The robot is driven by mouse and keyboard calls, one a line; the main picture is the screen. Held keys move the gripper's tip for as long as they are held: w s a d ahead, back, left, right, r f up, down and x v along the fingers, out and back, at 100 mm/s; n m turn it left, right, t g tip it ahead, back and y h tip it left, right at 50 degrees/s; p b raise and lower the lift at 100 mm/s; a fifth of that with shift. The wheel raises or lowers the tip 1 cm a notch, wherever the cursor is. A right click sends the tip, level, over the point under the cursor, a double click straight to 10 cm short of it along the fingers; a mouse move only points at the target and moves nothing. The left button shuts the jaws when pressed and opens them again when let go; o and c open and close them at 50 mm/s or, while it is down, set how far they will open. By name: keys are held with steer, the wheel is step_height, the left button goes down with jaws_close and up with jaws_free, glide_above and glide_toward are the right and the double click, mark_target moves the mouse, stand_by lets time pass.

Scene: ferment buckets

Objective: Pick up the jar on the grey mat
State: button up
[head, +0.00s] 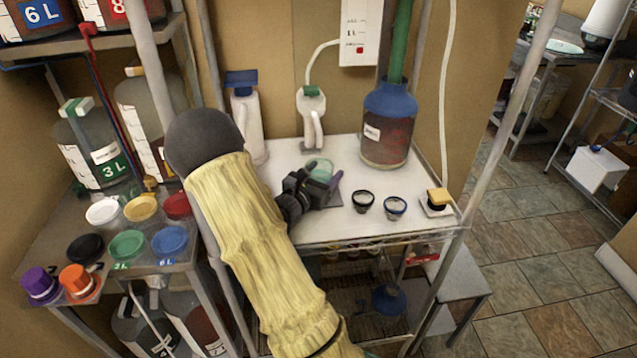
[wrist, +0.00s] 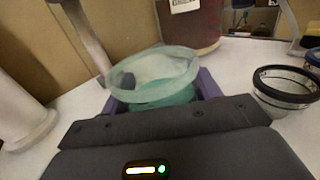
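A pale green see-through jar (head: 321,169) is on the white bench top, partly behind my gripper. In the wrist view, the jar (wrist: 160,92) stands between my two purple fingers, its wide round rim above them. My gripper (head: 327,179) is low over the bench, with one finger on each side of the jar. The rim hides where the fingers meet the jar's sides, so I cannot tell whether they press on it. A small part of the grey mat (head: 330,200) shows below the gripper. The jar's base is hidden.
Two dark-rimmed cups (head: 363,201) (head: 395,207) stand to the right. A blue-topped bucket (head: 388,130) of red liquid is behind them. Coloured lids (head: 128,243) fill the left shelf. The bench front right is fairly clear.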

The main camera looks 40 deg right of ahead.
mark_target(323, 162)
steer(key=c, duration=0.7)
steer(key=shift+o, duration=0.2)
steer(key=shift+r, duration=0.1)
steer(key=shift+r, duration=0.55)
step_height(323, 162, up, 2)
steer(key=shift+r, duration=0.1)
steer(key=b+v, duration=0.1)
steer(key=v, duration=1.7)
steer(key=shift+r, duration=0.1)
